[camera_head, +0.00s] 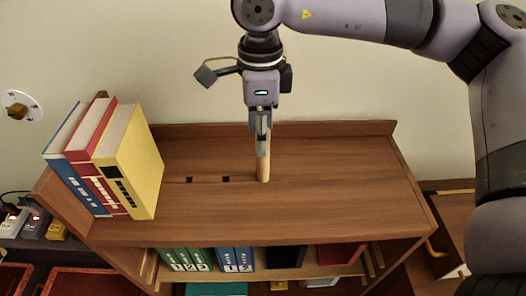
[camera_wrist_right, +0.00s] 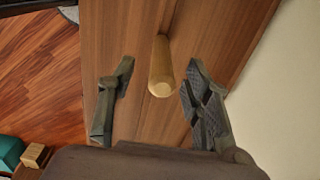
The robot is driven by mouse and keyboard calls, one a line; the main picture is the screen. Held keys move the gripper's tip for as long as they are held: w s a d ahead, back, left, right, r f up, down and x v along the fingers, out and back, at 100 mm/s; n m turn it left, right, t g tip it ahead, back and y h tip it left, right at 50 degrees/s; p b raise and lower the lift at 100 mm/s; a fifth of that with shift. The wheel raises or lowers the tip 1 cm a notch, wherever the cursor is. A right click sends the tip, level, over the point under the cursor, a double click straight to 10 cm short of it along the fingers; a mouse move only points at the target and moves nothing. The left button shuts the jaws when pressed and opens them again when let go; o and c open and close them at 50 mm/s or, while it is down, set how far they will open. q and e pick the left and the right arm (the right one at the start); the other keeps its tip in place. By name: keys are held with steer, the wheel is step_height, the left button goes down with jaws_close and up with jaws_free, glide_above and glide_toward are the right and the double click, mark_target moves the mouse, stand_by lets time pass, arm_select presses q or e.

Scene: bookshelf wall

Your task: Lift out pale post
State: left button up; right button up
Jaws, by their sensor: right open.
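The pale post (camera_head: 263,170) is a slim light-wood peg standing upright on the brown shelf top (camera_head: 330,185), in line with two small dark square holes. Its foot meets the top; how deep it sits cannot be told. My right gripper (camera_head: 263,148) points down over it from above. In the right wrist view the post (camera_wrist_right: 162,68) shows its round end between the two fingers of the open gripper (camera_wrist_right: 160,72), with a gap on both sides. My left gripper is in neither view.
Blue, red and yellow books (camera_head: 128,165) stand at the left end of the shelf top. Green and blue binders (camera_head: 205,260) fill part of the shelf below. A raised back edge (camera_head: 330,129) runs along the wall. The top right of the post is clear.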

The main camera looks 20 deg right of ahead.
mark_target(263, 160)
steer(key=f, duration=0.1)
steer(key=f+p, duration=0.1)
steer(key=f, duration=0.1)
steer(key=f+p, duration=0.1)
steer(key=shift+w+d+f, duration=0.1)
steer(key=shift+d+f, duration=0.15)
steer(key=shift+f, duration=0.3)
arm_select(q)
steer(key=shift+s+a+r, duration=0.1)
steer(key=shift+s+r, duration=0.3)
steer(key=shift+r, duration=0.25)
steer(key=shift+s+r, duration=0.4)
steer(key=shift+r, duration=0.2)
arm_select(e)
steer(key=shift+c, duration=0.2)
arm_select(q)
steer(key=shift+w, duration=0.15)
arm_select(e)
jaws_close()
